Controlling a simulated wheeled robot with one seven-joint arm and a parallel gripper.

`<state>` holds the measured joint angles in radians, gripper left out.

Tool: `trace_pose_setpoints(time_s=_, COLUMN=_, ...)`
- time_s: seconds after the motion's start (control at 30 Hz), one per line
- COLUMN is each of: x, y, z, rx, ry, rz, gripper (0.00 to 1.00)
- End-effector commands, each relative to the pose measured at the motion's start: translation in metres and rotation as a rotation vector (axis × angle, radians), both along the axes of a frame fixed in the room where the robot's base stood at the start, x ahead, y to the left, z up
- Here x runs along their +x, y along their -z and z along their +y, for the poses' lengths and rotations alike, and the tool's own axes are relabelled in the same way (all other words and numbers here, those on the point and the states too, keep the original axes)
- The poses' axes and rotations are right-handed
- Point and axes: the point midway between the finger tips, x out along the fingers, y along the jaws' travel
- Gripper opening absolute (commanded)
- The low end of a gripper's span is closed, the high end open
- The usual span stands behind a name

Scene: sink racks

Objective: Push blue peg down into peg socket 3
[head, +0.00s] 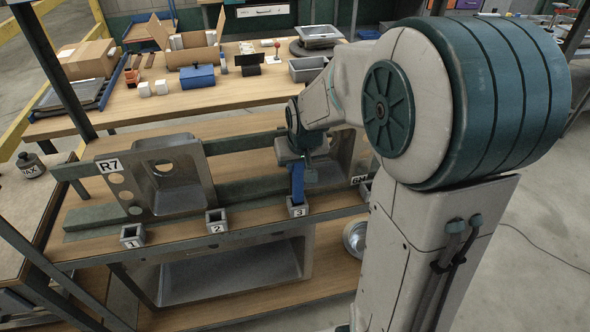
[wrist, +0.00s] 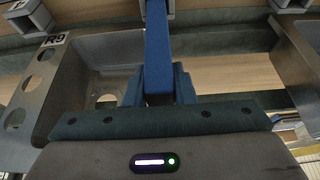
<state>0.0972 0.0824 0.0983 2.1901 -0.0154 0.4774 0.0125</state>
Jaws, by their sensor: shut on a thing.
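The blue peg (head: 297,184) stands roughly upright above peg socket 3 (head: 299,212), a small grey square box on the rack's front edge. Its lower end meets the socket's opening; how deep it sits I cannot tell. My gripper (head: 300,165) is shut on the upper part of the peg. In the wrist view the peg (wrist: 158,52) runs from between the blue fingers (wrist: 157,92) to the grey socket (wrist: 171,7) at the top edge. The socket's inside is hidden.
Socket 1 (head: 132,236) and socket 2 (head: 217,222) stand to the left along the same edge and look empty. Steel sinks stand in the rack behind, one (head: 180,185) at the left and one close beside my gripper. Another sink (head: 230,275) lies on the lower shelf.

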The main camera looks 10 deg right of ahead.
Motion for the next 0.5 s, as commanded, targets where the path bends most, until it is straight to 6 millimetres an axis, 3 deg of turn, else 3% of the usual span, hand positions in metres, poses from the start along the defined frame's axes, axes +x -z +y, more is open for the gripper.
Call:
trace_pose_setpoints(time_s=0.3, x=0.002, y=0.035, z=0.001, rx=0.000, ry=-0.001, rz=0.002, gripper=0.00)
trace_pose_setpoints(time_s=0.5, x=0.002, y=0.041, z=0.001, rx=0.000, ry=-0.001, rz=-0.002, gripper=0.00)
